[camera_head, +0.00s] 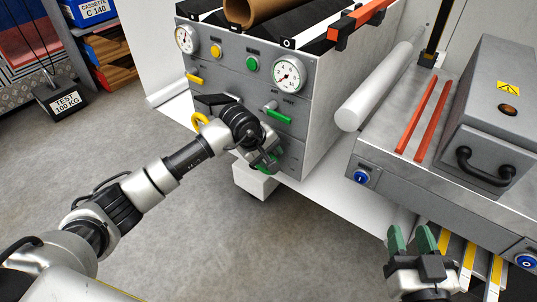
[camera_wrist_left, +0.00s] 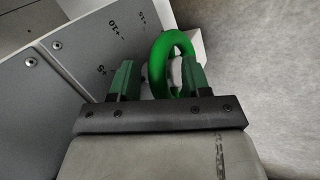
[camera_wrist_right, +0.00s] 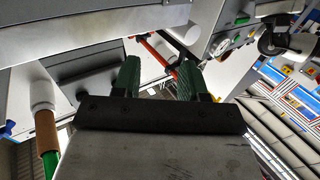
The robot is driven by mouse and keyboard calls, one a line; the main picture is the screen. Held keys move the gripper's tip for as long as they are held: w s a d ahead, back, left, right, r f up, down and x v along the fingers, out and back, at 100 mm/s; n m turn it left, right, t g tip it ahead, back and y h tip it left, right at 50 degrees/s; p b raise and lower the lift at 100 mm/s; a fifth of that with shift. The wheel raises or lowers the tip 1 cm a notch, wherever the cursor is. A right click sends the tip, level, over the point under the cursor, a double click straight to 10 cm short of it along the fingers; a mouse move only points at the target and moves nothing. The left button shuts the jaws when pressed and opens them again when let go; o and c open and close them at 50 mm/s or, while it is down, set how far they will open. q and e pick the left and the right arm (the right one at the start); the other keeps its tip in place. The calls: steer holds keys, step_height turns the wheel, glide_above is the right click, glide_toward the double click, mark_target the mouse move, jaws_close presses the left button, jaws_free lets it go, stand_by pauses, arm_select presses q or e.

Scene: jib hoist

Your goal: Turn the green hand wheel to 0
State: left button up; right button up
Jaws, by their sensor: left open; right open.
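The green hand wheel (camera_wrist_left: 170,48) is a ring on the front of the grey panel (camera_wrist_left: 72,66), seen steeply from the side in the left wrist view. Scale marks such as 5, 10 and 15 are printed beside it. My left gripper (camera_wrist_left: 158,80) is open, with its green fingers around part of the wheel's rim; I cannot tell whether they touch it. In the head view my left gripper (camera_head: 267,162) hides most of the wheel. The wheel's pointer and 0 mark are not visible. My right gripper (camera_head: 413,238) is open and empty, low at the right.
The panel carries two dials, a yellow lever (camera_head: 195,78), a green lever (camera_head: 278,116) and a yellow ring (camera_head: 199,121). A white roll (camera_head: 378,92) and a grey bench (camera_head: 392,172) with blue knobs stand to the right. The floor in front is clear.

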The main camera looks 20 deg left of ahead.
arm_select(q)
steer(key=shift+r, duration=0.1)
steer(key=c, duration=0.8)
steer(key=shift+o, duration=0.2)
steer(key=shift+w+a+h+b, duration=0.15)
steer(key=shift+a+h+b, duration=0.1)
steer(key=shift+h+b, duration=0.45)
steer(key=shift+r+g, duration=0.3)
arm_select(e)
steer(key=shift+s+a+r+t+y, duration=0.1)
steer(key=shift+r+t+y, duration=0.2)
steer(key=shift+r+t, duration=0.4)
steer(key=shift+s+a+r+t+y, duration=0.15)
steer(key=shift+r+t+y, duration=0.15)
steer(key=shift+r+t, duration=0.45)
steer(key=shift+s+a+r+t+y, duration=0.1)
steer(key=shift+r+t+y, duration=0.2)
steer(key=shift+r+t, duration=0.4)
steer(key=shift+r, duration=0.15)
arm_select(q)
steer(key=o, duration=0.5)
steer(key=shift+o, duration=1.2)
steer(key=shift+w, duration=0.1)
steer(key=shift+f, duration=0.15)
arm_select(e)
steer(key=shift+d, duration=0.1)
